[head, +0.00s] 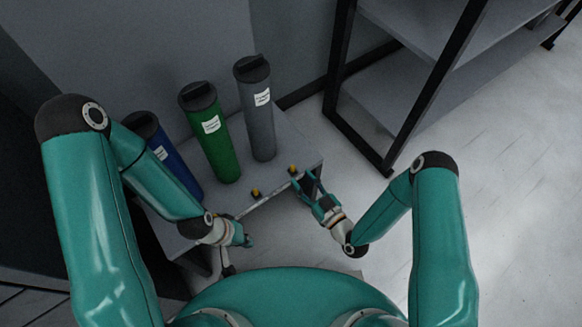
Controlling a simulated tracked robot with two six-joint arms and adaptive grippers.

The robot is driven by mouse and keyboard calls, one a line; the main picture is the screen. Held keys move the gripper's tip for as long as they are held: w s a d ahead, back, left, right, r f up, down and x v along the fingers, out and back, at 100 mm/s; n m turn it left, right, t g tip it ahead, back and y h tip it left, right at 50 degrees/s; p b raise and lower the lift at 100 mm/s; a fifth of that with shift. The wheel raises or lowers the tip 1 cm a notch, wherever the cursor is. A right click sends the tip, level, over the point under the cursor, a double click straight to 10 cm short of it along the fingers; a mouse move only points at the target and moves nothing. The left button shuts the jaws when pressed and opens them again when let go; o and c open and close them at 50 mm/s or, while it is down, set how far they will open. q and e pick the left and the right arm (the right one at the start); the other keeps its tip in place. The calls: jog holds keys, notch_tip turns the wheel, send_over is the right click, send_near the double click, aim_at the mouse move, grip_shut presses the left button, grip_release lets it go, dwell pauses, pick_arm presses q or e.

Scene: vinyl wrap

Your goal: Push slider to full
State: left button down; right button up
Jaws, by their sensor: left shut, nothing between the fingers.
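A thin pale rail (262,201) runs along the front edge of the grey table, and I take it for the slider's track. Two small yellow-brass knobs stand near it, one in the middle (256,192) and one further right (292,168). I cannot tell which part is the slider or how it is set. My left gripper (246,240) is shut and empty, just in front of the rail's left end. My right gripper (308,181) is open, its fingers around or beside the rail's right end, close to the right knob. Contact there is too small to tell.
Blue (170,158), green (210,135) and grey (258,110) capped cylinders with white labels stand on the table behind the rail. My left forearm partly covers the blue one. A black-framed shelf (430,75) stands at the right. The pale floor (510,180) at the right is clear.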

aim_at(294, 170)
jog(key=x, duration=0.5)
jog(key=shift+w+a, duration=0.25)
jog(key=shift+w, duration=0.1)
jog(key=shift+c, duration=0.3)
grip_shut()
